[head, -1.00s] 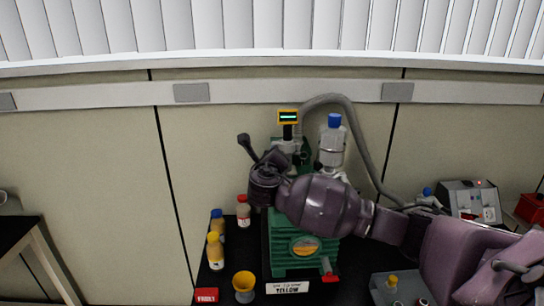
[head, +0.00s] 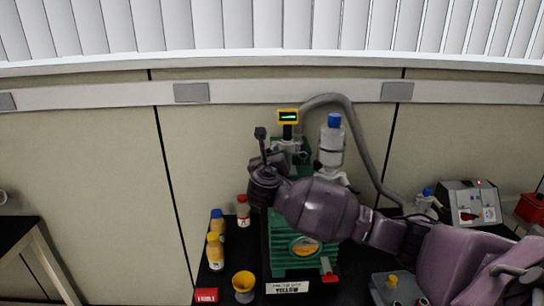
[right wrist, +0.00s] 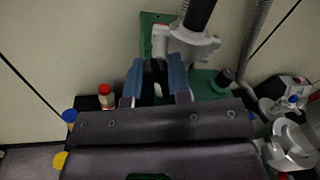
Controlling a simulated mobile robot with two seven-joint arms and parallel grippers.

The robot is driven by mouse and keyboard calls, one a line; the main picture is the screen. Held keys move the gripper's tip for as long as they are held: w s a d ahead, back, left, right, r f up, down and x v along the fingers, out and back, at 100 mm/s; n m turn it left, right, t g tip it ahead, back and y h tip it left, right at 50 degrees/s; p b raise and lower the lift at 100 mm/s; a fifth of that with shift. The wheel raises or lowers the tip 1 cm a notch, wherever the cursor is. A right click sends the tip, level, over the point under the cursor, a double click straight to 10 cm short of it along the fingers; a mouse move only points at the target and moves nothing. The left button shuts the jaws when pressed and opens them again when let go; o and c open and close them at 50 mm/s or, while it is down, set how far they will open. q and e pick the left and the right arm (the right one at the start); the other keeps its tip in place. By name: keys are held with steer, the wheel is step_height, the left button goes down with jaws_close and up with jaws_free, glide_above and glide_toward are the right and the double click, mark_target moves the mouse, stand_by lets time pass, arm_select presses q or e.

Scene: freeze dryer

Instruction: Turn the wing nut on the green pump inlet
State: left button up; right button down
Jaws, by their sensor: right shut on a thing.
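The green pump (head: 290,262) stands on the black bench, with its grey inlet fitting and clamp (head: 290,145) at the top, under a small display (head: 288,117). My right gripper (head: 282,160) reaches in from the right to the inlet; its own wrist hides its fingertips in the head view. In the right wrist view, the blue-grey fingers (right wrist: 158,80) are closed around a small dark piece, apparently the wing nut (right wrist: 155,72), beside the grey clamp (right wrist: 185,42). The nut's shape is mostly hidden. My left gripper is not in view.
A blue-capped bottle (head: 332,145) and a grey hose (head: 365,150) stand right of the inlet. A grey instrument (head: 470,203) is at the right.

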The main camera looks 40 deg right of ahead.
steer(key=shift+m, duration=0.9)
steer(key=c, duration=1)
jaws_free()
steer(key=shift+c, duration=0.2)
steer(key=b+v, duration=0.1)
steer(key=v, duration=1)
